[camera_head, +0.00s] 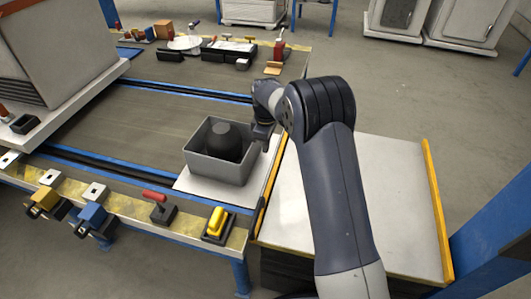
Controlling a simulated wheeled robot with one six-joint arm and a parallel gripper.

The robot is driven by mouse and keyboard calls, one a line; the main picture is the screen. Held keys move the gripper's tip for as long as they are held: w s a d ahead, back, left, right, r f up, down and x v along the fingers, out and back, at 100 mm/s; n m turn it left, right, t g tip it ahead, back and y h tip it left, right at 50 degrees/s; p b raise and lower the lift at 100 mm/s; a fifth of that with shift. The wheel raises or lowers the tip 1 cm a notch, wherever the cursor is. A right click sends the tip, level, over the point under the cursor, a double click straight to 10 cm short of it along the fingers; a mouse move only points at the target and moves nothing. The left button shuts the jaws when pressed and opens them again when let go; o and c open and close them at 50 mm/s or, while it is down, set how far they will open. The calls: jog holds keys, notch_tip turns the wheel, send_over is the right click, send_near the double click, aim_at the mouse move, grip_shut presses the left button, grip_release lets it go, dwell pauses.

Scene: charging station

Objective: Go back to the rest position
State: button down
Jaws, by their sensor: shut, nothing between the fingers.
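My gripper (263,132) is at the end of my arm, which reaches up from the lower right of the view. It is beside the right wall of a grey open box (209,173). The fingers are small and partly hidden by my own wrist, and I see nothing held in them. A black rounded object (228,141) is inside the box. The box stands on a white plate (203,188) at the right side of the workbench. I cannot tell whether the gripper touches the box wall.
A white-topped side table (400,190) with yellow edge strips lies under my arm. A red-handled tool (157,205) and a yellow-handled tool (216,222) are on the bench's front edge. Several small items line the back edge. A large grey machine (65,50) stands at left.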

jog(key=shift+r, duration=1.4)
jog(key=shift+f, duration=0.1)
